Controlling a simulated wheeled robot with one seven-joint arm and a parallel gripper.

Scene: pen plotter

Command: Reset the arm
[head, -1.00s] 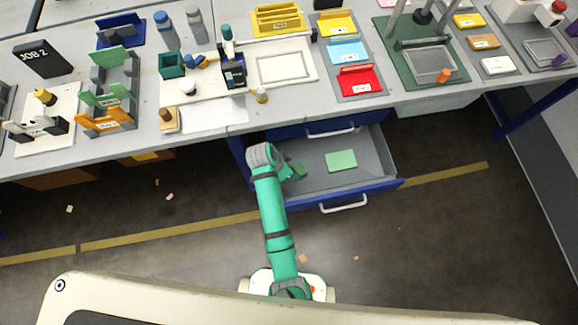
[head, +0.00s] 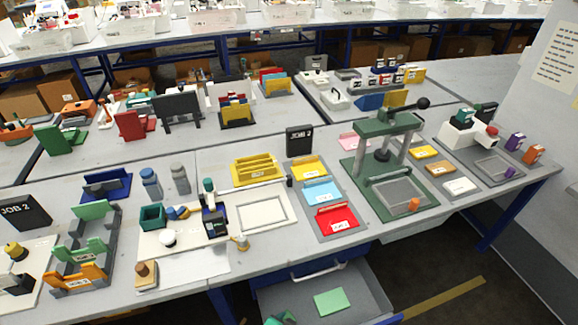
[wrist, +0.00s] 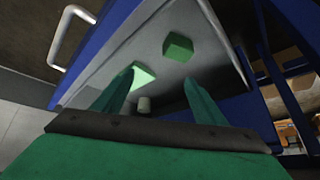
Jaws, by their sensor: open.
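My gripper (wrist: 160,84) is open, its two green fingers spread apart with nothing between them. It points into the open grey drawer (wrist: 112,82) under the bench. In the head view the pad (head: 331,301) lies on the drawer floor. Only a green bit of my arm (head: 283,317) shows at the bottom edge; the rest is out of that view.
The bench above the drawer carries a plotter sheet (head: 263,207), a yellow rack (head: 257,168), coloured trays (head: 337,220) and a green press (head: 391,130). The drawer's blue front and handle (wrist: 73,36) show in the wrist view. Open floor (head: 450,275) lies to the right.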

